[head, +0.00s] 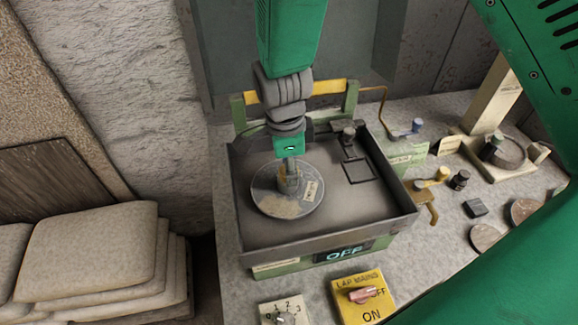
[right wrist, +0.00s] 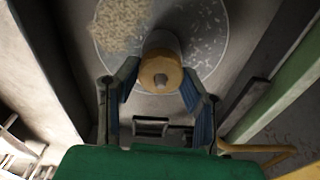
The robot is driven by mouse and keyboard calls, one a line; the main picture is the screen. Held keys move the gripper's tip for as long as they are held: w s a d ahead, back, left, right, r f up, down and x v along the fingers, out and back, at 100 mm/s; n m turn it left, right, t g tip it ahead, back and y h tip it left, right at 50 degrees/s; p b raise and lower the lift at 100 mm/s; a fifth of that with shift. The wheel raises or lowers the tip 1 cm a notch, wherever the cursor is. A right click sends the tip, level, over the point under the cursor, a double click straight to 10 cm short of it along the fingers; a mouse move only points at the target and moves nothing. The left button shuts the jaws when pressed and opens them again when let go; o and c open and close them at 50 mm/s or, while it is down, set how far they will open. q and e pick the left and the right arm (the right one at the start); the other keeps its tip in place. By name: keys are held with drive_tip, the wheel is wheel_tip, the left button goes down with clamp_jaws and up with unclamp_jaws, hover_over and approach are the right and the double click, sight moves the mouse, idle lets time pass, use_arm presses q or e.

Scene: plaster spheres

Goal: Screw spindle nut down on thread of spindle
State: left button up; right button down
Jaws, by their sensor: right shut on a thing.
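The spindle nut (right wrist: 161,74) is a brass-coloured round piece with a small dark centre, over the middle of the round grey lap plate. In the right wrist view my right gripper (right wrist: 160,92) has its two blue-padded fingers on either side of the nut and is shut on it. In the head view my right gripper (head: 289,172) points straight down over the middle of the plate (head: 270,202). The fingers largely hide the nut there. The spindle's thread is hidden, so I cannot tell how far down the nut sits. My left gripper is not in view.
A dark, raised-edge tray (head: 330,237) surrounds the plate. A yellow lap mains switch box (head: 362,297) and a dial box (head: 285,310) stand in front. Stacked sacks (head: 95,250) lie left. Small parts and a pale stand (head: 492,100) are on the bench to the right.

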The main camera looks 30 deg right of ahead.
drive_tip(key=shift+w+f+m+h, duration=0.15)
drive_tip(key=shift+m+h, duration=0.25)
drive_tip(key=shift+m, duration=0.4)
drive_tip(key=c, duration=1)
unclamp_jaws()
drive_tip(key=shift+o, duration=0.2)
drive_tip(key=shift+f, duration=0.15)
drive_tip(key=shift+c, duration=1.1)
